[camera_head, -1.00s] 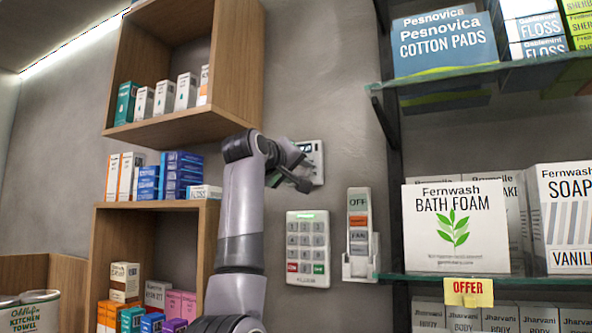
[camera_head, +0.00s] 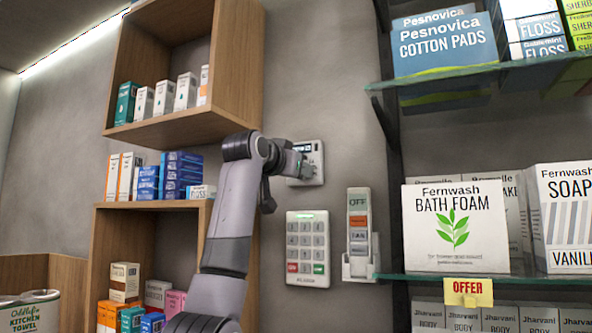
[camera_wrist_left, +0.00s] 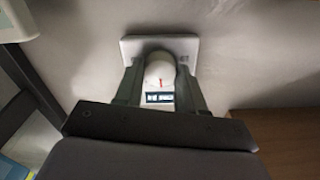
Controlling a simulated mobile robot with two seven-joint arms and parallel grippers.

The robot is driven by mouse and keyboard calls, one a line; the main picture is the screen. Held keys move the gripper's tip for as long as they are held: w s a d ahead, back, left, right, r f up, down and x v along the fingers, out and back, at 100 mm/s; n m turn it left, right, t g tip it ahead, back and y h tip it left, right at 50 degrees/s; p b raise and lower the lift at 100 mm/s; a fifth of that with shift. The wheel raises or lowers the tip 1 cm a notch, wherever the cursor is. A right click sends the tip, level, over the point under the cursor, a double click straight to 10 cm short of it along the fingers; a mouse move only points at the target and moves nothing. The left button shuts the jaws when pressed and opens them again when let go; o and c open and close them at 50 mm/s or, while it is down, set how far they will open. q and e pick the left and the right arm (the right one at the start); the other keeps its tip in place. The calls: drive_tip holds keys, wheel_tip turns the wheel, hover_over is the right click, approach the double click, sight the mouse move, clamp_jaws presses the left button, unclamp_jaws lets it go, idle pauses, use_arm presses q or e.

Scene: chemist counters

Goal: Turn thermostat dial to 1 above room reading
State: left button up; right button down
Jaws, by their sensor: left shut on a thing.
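The white thermostat (camera_head: 318,151) is mounted on the grey wall, above the keypad, in the head view. Its small dark display (camera_head: 303,147) is partly visible, but I cannot read its digits. My left gripper (camera_head: 303,168) reaches the thermostat from the left and covers most of its dial. In the left wrist view the round white dial (camera_wrist_left: 160,70) has a red mark and sits between my two fingers, which are shut on it. The thermostat plate (camera_wrist_left: 185,44) shows behind it, and the display (camera_wrist_left: 160,97) is upside down and unreadable. My right gripper is out of view.
A white keypad (camera_head: 307,240) and a remote in a wall holder (camera_head: 358,222) are below the thermostat. Wooden shelves with boxes (camera_head: 215,125) stand close on the left. Glass shelves with boxes (camera_head: 480,278) are on the right.

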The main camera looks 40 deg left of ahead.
use_arm(q)
drive_tip(key=m, duration=0.9)
drive_tip(key=shift+f, duration=0.1)
drive_tip(key=shift+m, duration=0.3)
drive_tip(key=o, duration=1)
drive_tip(key=shift+o, duration=0.2)
